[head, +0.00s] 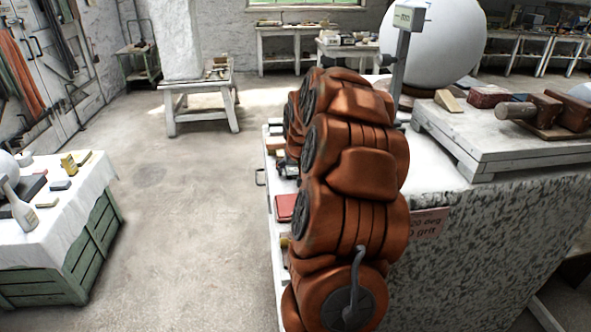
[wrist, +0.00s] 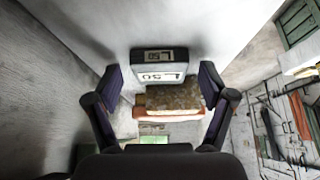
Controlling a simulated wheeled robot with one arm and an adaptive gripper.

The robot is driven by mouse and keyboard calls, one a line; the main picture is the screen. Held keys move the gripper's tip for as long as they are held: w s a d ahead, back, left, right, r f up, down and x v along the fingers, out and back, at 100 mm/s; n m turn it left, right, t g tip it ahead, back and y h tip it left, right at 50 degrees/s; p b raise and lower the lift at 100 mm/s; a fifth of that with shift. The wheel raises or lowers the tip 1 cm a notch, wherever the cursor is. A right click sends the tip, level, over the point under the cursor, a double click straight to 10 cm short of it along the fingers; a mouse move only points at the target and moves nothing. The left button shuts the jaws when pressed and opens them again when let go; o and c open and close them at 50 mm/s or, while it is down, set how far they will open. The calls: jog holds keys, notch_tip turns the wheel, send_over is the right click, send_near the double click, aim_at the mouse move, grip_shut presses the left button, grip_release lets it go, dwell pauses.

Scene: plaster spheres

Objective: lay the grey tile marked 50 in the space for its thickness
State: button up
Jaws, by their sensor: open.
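A grey tile-like block (wrist: 177,58) with two pale labels lies between the finger tips of my gripper (wrist: 160,78) in the wrist view. Its labels seem to include a 50, but I cannot read them surely. The fingers are spread wide, one on each side of it, with visible gaps. I cannot tell how far below the tips it lies. In the head view my gripper is hidden behind my orange arm. I cannot make out the space for the tile in either view.
A speckled brown block with an orange edge (wrist: 180,97) lies just below the grey one in the wrist view. In the head view a grey slatted platform (head: 500,138) with tools stands right, and a white-clothed table (head: 75,205) with small blocks left. Open floor lies between.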

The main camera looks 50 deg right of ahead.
jog(key=shift+r, duration=0.1)
jog(key=shift+r, duration=0.15)
jog(key=shift+b+v, duration=0.7)
jog(key=shift+v, duration=3)
